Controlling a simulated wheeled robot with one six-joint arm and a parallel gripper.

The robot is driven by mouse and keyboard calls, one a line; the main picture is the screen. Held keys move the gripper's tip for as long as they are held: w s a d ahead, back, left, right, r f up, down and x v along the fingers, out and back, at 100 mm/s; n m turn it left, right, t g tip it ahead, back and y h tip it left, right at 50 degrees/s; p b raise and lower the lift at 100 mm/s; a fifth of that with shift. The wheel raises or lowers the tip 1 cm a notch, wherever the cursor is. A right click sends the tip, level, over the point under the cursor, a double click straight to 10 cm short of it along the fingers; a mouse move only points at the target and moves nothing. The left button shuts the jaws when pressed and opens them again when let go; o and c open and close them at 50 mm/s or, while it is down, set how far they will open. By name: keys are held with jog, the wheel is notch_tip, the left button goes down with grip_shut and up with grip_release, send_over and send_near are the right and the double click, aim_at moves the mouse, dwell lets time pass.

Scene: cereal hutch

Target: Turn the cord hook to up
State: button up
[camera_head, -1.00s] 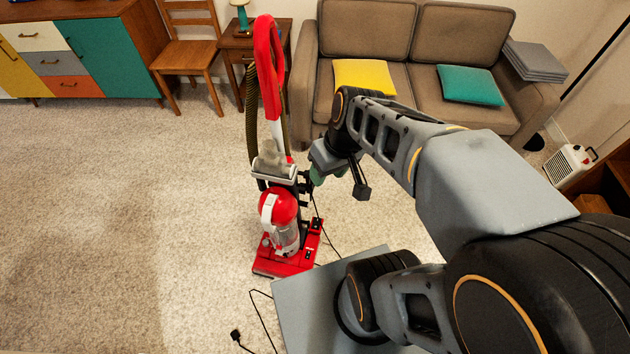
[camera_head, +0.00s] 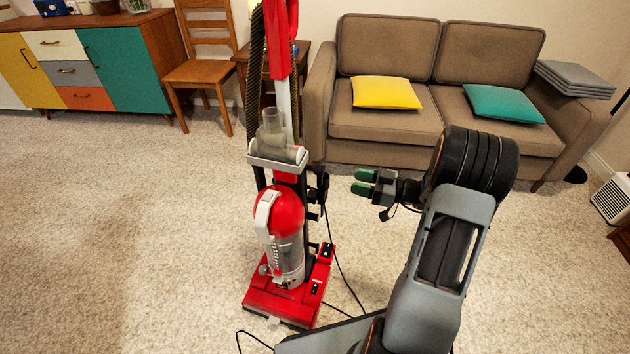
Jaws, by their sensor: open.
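A red upright vacuum cleaner (camera_head: 279,212) stands on the carpet left of my gripper. Black cord-hook parts (camera_head: 318,184) stick out on its right side, at about the height of my gripper in the picture. They are small and dark, so which way the hook points cannot be told. My gripper (camera_head: 362,182) has green fingertips and points left toward these parts. It is open and empty, with a gap of carpet visible between it and the vacuum.
The black cord (camera_head: 338,262) hangs down to the floor. Behind stand a brown sofa (camera_head: 395,125), a wooden chair (camera_head: 199,72) and a side table (camera_head: 304,62). Carpet (camera_head: 130,220) to the left is clear.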

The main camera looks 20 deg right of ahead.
aim_at(320, 176)
jog(key=b+x, duration=0.2)
jog(key=x, duration=1.1)
jog(key=shift+w, duration=0.1)
jog(key=c, duration=0.7)
